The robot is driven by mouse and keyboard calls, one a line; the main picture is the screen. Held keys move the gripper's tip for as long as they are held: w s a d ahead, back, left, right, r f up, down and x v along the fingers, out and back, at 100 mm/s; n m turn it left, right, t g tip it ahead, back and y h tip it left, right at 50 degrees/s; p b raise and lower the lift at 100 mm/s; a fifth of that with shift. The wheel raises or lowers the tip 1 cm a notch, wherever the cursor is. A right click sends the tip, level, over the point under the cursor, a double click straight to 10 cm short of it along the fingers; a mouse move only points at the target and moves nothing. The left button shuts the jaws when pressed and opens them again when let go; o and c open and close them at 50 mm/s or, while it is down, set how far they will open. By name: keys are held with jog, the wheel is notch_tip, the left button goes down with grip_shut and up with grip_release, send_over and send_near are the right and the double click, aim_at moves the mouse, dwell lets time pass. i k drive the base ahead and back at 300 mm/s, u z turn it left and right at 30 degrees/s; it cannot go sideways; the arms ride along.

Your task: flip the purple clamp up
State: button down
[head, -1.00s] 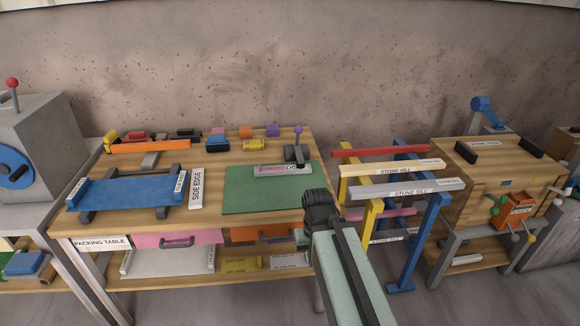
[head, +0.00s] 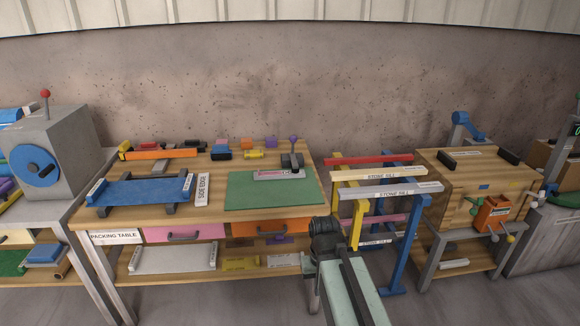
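The purple clamp is a dark clamp body (head: 292,161) with a purple ball knob (head: 293,139) on an upright lever. It stands at the back right of the packing table, at the far edge of a green mat (head: 262,193). A pale labelled strip (head: 278,174) lies in front of it, partly under or against the clamp; I cannot tell which. My arm shows at the bottom right of centre, below and in front of the table and apart from the clamp. My gripper's fingers are not visible.
A blue sheet (head: 135,190) lies on dark bars at the table's left. A rack of stone sills (head: 390,190) on blue and yellow posts stands just right of the table. A wooden bench (head: 465,175) is further right, and a grey machine (head: 50,150) is left.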

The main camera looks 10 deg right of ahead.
aim_at(292, 139)
jog(key=z, duration=0.1)
jog(key=i, duration=0.95)
jog(key=u, duration=2.95)
jog(key=k, duration=1.05)
jog(key=z, duration=0.8)
jog(key=i, duration=0.75)
jog(key=z, duration=0.05)
